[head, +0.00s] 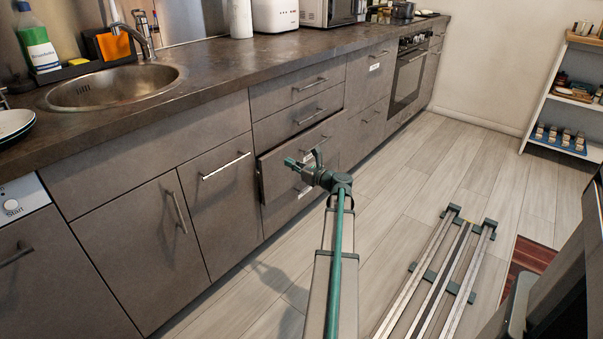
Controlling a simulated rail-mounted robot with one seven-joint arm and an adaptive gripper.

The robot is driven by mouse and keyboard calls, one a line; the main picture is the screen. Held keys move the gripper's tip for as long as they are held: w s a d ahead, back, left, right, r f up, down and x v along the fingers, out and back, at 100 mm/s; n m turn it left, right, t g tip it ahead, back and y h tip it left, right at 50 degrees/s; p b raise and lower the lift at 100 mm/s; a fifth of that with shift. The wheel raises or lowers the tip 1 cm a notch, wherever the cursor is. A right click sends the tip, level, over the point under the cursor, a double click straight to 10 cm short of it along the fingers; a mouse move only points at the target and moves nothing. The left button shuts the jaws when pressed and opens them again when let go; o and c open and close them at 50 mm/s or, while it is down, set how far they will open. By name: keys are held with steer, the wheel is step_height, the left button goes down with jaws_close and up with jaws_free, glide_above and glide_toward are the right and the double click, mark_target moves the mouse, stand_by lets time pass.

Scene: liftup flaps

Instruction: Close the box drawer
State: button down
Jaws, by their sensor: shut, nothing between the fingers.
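The box drawer (272,182) is in the cabinet row in the head view, below two shallower drawers. It stands out a little from the cabinet, partly open. My gripper (290,163) is shut and empty, in front of the drawer's face. My gripper and wrist cover part of the face and its handle. I cannot tell whether the fingertips touch the drawer.
Two shut drawers (298,88) are above it, and a cabinet door (222,200) with a bar handle is to its left. The countertop (215,75) overhangs the row. An oven (408,75) is further right. Wooden floor (410,180) lies free in front.

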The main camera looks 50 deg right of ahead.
mark_target(274, 156)
steer(key=shift+w+b, duration=1)
steer(key=shift+w, duration=1.8)
